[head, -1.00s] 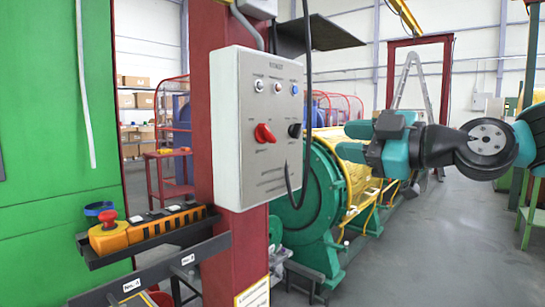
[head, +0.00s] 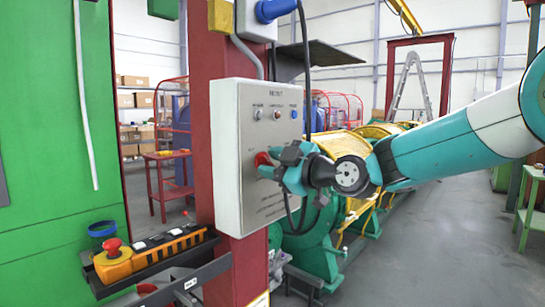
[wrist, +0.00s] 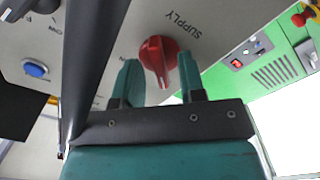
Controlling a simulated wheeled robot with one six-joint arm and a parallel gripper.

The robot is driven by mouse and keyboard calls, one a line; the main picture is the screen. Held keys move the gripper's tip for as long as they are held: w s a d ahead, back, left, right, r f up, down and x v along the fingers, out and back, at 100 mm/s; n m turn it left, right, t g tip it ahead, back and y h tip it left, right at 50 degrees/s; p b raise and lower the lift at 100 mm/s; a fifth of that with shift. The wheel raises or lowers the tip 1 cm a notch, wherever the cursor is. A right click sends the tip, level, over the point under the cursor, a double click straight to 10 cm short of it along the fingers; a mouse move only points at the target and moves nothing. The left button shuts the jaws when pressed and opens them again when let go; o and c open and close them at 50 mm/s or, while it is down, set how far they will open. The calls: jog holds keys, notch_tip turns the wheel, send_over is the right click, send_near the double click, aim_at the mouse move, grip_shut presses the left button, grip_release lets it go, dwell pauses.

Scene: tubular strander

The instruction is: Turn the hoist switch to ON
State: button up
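The grey-white control box (head: 226,160) hangs on the red column, with a heading that looks like HOIST. Its red rotary switch (head: 262,159) is partly hidden by my gripper (head: 272,166) in the head view. In the wrist view, the red switch (wrist: 158,60) sits beside the word SUPPLY. The fingers of my gripper (wrist: 160,66) stand on either side of it, with a visible gap at least on the left. The gripper is open around the handle. The switch's position marks are too small to read.
A black cable (wrist: 88,60) runs down close to the left finger in the wrist view. A blue button (wrist: 36,69) sits on the same panel. An orange control station with a red mushroom button (head: 112,245) is lower left. Grey floor (head: 400,250) is open at the right.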

jog(key=shift+w+a, duration=0.1)
grip_shut()
jog(key=shift+f+m+b, duration=0.1)
jog(key=shift+m+b, duration=0.3)
jog(key=m+b, duration=0.2)
jog(key=shift+m, duration=0.4)
jog(key=m+b, duration=0.1)
jog(key=m, duration=0.4)
jog(key=shift+b, duration=0.3)
jog(key=m, duration=0.4)
jog(key=shift+m, duration=0.4)
jog(key=m, duration=0.4)
jog(key=shift+p, duration=0.4)
jog(key=shift+m, duration=0.4)
